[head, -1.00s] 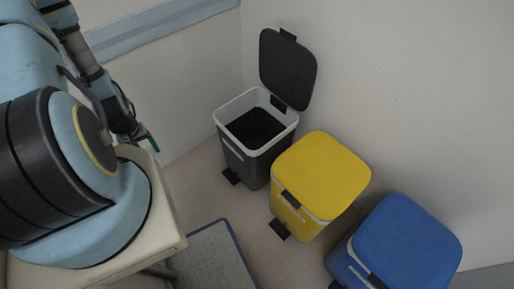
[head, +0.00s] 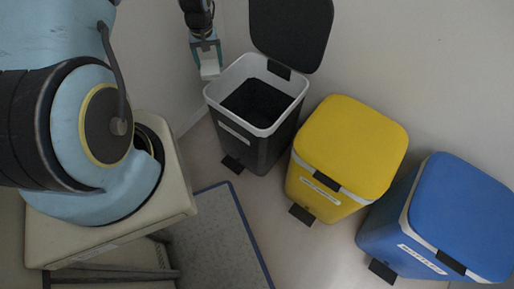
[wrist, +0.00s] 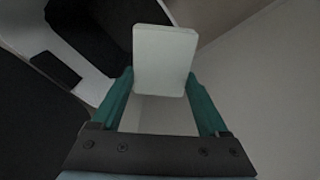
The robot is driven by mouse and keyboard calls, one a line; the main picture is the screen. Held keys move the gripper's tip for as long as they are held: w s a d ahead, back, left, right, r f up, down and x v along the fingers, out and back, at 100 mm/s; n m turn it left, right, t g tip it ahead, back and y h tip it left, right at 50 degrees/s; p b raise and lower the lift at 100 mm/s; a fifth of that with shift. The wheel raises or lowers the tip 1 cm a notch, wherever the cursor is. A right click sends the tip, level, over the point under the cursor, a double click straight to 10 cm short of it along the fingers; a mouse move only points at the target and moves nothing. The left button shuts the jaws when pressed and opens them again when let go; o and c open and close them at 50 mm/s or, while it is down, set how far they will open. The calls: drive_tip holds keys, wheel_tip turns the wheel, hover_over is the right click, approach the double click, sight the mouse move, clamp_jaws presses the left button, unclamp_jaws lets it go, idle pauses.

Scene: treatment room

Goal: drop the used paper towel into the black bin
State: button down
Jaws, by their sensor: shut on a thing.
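The black bin (head: 258,146) stands in the corner with its lid (head: 292,30) raised and its dark inside showing. My gripper (head: 206,52) is just left of the bin's white rim, near its back left corner. It is shut on a pale, flat, folded paper towel (head: 209,68), which hangs below the fingers. In the wrist view the towel (wrist: 165,60) sits between the two teal fingers. The bin's white rim and dark opening show behind it at the upper left of that view.
A yellow bin (head: 350,145) and a blue bin (head: 455,215), both with lids closed, stand to the right of the black bin. A grey mat (head: 215,235) with a blue edge lies on the floor in front. Walls stand close behind the bins.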

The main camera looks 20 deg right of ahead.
drive_tip(key=s+d+f+m+b, duration=0.15)
drive_tip(key=d+b, duration=0.25)
drive_tip(key=d, duration=0.5)
drive_tip(key=s+d+r+b, duration=0.1)
drive_tip(key=s+d+b, duration=0.1)
drive_tip(key=d+b, duration=0.5)
wheel_tip(320, 180, down, 6)
drive_tip(key=d+b, duration=0.1)
drive_tip(key=b, duration=0.1)
drive_tip(key=shift+d+f, duration=0.15)
drive_tip(key=shift+d, duration=0.25)
unclamp_jaws()
wheel_tip(320, 180, up, 11)
drive_tip(key=shift+s+a+p, duration=0.3)
drive_tip(key=shift+s+p, duration=0.05)
drive_tip(key=shift+s, duration=0.05)
